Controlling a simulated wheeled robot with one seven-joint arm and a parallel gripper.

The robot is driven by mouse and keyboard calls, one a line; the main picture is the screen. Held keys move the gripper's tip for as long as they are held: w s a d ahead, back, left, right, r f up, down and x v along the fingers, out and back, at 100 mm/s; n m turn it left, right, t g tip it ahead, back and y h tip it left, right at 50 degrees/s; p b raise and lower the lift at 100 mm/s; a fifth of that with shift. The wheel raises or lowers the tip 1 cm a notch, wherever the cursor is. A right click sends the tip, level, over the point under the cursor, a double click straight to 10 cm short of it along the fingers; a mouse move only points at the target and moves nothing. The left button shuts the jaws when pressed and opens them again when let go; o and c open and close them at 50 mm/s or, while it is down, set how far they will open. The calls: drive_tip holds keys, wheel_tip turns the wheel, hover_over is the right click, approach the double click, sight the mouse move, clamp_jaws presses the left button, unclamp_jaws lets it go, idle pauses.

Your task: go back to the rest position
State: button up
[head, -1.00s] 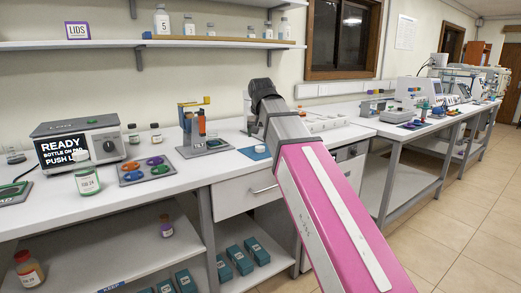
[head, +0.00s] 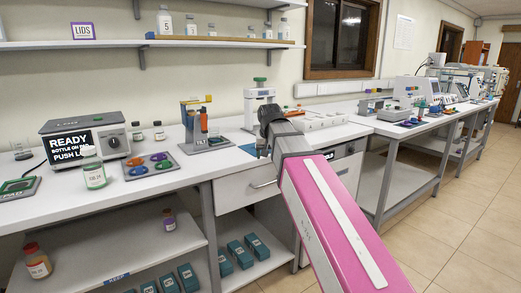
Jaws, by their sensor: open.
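My pink and white arm rises from the lower right, and its dark joint stands in front of the bench. My gripper (head: 262,149) shows only as a small dark piece just below that joint, in front of the bench's front edge. It is open, and I see nothing held in it. Most of the gripper is hidden behind the arm. A blue pad (head: 238,137) lies on the bench just left of it.
A white stand with a green top (head: 260,94) is close behind the arm. A tester reading READY (head: 68,147), a green-labelled bottle (head: 95,176) and a tray of coloured pieces (head: 151,166) are at left. Shelves (head: 100,44) hang above. The floor (head: 460,230) at right is clear.

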drive_tip(key=s+d+f+g, duration=0.1)
drive_tip(key=s+d+f, duration=0.3)
drive_tip(key=f, duration=0.8)
drive_tip(key=s+d+f+g, duration=0.1)
drive_tip(key=s+d+f, duration=0.4)
drive_tip(key=f, duration=0.8)
drive_tip(key=s+d+f+g, duration=0.1)
drive_tip(key=s+d+f, duration=0.4)
drive_tip(key=f, duration=0.8)
drive_tip(key=shift+s+d+g, duration=0.2)
drive_tip(key=shift+d+g, duration=0.2)
drive_tip(key=shift+d, duration=0.5)
